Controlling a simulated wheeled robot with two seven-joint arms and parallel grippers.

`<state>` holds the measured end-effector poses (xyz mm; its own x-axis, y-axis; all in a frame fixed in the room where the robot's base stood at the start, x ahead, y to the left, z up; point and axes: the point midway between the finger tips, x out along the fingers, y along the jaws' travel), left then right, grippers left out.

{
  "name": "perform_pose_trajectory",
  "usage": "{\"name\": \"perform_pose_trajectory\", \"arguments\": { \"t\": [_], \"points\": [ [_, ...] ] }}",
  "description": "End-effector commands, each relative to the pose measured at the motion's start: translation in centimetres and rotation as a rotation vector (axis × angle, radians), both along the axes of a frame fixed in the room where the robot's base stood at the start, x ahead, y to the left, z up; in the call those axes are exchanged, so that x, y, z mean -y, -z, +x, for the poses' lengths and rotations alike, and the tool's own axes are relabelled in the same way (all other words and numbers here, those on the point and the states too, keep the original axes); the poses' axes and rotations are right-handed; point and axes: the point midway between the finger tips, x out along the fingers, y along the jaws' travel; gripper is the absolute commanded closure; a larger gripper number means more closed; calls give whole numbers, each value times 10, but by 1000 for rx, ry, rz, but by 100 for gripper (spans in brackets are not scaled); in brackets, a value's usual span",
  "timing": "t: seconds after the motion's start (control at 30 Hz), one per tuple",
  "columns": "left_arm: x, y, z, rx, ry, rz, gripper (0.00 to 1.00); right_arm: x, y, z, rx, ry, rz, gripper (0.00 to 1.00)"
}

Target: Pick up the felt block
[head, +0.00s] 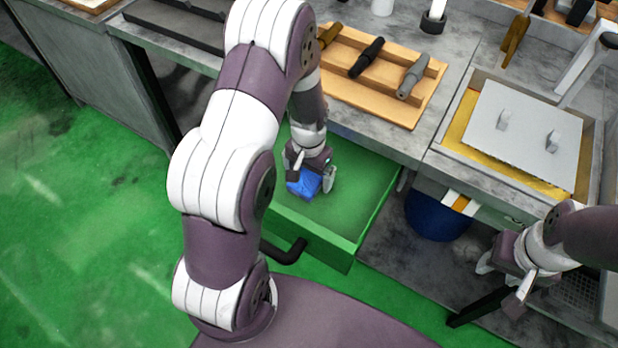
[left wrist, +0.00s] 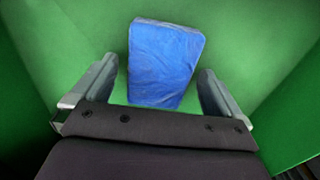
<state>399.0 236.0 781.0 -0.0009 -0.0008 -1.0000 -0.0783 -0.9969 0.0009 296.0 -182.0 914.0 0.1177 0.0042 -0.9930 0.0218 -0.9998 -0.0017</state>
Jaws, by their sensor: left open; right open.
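The blue felt block (head: 304,183) lies in the open green drawer (head: 352,209). In the left wrist view the felt block (left wrist: 163,62) is a blue slab, slightly tilted, and its near end shows between the fingers. My left gripper (head: 311,182) is inside the drawer at the block; in the left wrist view the left gripper (left wrist: 158,95) is open, with a finger on each side of the block and green gaps beside it. Whether the fingers reach down around it I cannot tell. My right gripper (head: 503,281) is open and empty at the lower right.
The drawer's walls and black handle (head: 284,251) stand close around my left gripper. A wooden rack (head: 384,97) with several tools sits on the bench above. A white-lidded tray (head: 527,134) and a blue bin (head: 437,216) are to the right.

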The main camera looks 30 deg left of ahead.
Motion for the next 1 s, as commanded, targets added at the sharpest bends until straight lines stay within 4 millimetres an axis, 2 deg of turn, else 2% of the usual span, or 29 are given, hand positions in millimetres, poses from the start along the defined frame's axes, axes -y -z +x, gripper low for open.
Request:
{"name": "perform_pose_trajectory", "arguments": {
  "t": [0.17, 0.33, 0.67, 0.77, 0.93, 1.0],
  "points": [
    [0, 0, 0, 1, 0, 0, 0, 0, 0, 0, 0, 0, 0, 54],
    [0, 0, 0, 1, 0, 0, 55, 0, 0, 0, 0, 0, 0, 54],
    [0, -3, 1, 2, 0, 0, 56, 0, -1, 0, 0, 0, 0, 54],
    [0, -12, 1, 3, 0, 1, 56, 0, -2, 0, 0, 0, 0, 54],
    [0, -42, 2, 6, 0, 2, 56, 0, -5, 0, 0, 0, 0, 54],
    [14, -50, -1, 3, 7, 1, 56, 0, -4, 0, 0, 0, 0, 54]
  ]
}}
